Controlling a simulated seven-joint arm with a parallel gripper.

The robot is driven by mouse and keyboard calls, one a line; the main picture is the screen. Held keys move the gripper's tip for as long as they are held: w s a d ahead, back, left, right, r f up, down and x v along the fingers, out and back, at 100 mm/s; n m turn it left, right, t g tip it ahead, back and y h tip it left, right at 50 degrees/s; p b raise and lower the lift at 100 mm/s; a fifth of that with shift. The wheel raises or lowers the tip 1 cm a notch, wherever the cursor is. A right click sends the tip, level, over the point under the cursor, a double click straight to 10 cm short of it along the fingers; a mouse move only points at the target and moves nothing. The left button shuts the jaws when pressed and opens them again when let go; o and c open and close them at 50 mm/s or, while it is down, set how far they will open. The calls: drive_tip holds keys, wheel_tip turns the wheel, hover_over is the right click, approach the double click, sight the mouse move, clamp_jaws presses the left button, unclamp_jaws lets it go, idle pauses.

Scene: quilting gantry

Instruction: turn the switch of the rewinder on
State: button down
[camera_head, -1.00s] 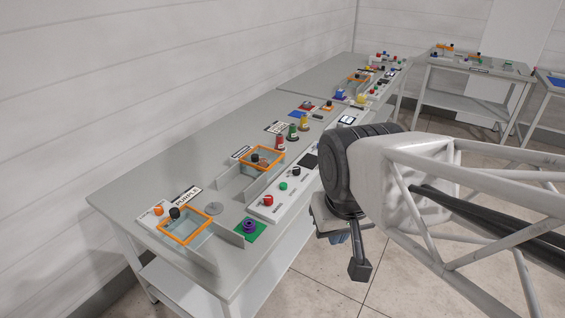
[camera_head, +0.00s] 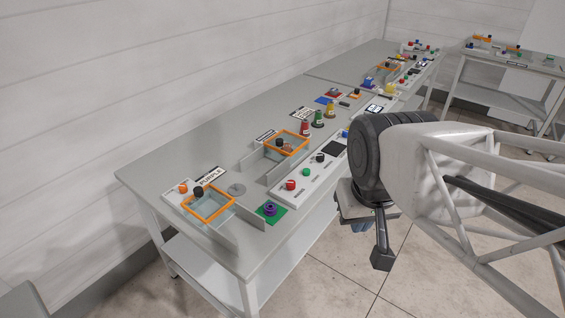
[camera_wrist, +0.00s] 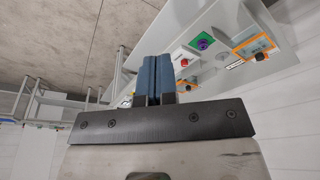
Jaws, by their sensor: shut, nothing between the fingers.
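A pale control panel (camera_head: 314,182) lies along the table's front edge. It carries a red button (camera_head: 290,185), a green button (camera_head: 306,172), a black knob (camera_head: 320,157) and a dark square. Its labels are too small to read, so I cannot tell which control is the rewinder's switch or how it is set. My gripper (camera_head: 362,227) hangs off the front edge, to the right of the panel and apart from it, partly hidden by my wrist. In the wrist view, its blue fingers (camera_wrist: 152,72) are together and empty; the red button (camera_wrist: 178,55) shows beyond them.
Orange-framed clear bins (camera_head: 209,218) (camera_head: 287,156) and a purple spool on a green square (camera_head: 270,209) are nearby. Colored cones (camera_head: 317,118) stand farther back. Another table (camera_head: 510,65) is at back right. Floor in front (camera_head: 335,262) is clear.

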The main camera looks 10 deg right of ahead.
drive_tip(key=c, duration=1.4)
unclamp_jaws()
drive_tip(key=o, duration=0.5)
drive_tip(key=shift+w+r, duration=0.1)
drive_tip(key=shift+w, duration=0.45)
drive_tip(key=shift+o, duration=0.8)
drive_tip(key=w+f+n, duration=0.1)
drive_tip(key=w+n, duration=0.1)
drive_tip(key=w, duration=0.9)
drive_tip(key=shift+w+a+g, duration=0.4)
drive_tip(key=n+g, duration=0.2)
drive_tip(key=n, duration=0.3)
hover_over(291, 182)
drive_tip(key=f, duration=1.3)
drive_tip(key=s+f, duration=0.1)
drive_tip(key=f, duration=0.5)
drive_tip(key=shift+f, duration=0.15)
drive_tip(key=shift+w+f, duration=0.4)
drive_tip(key=shift+f, duration=0.15)
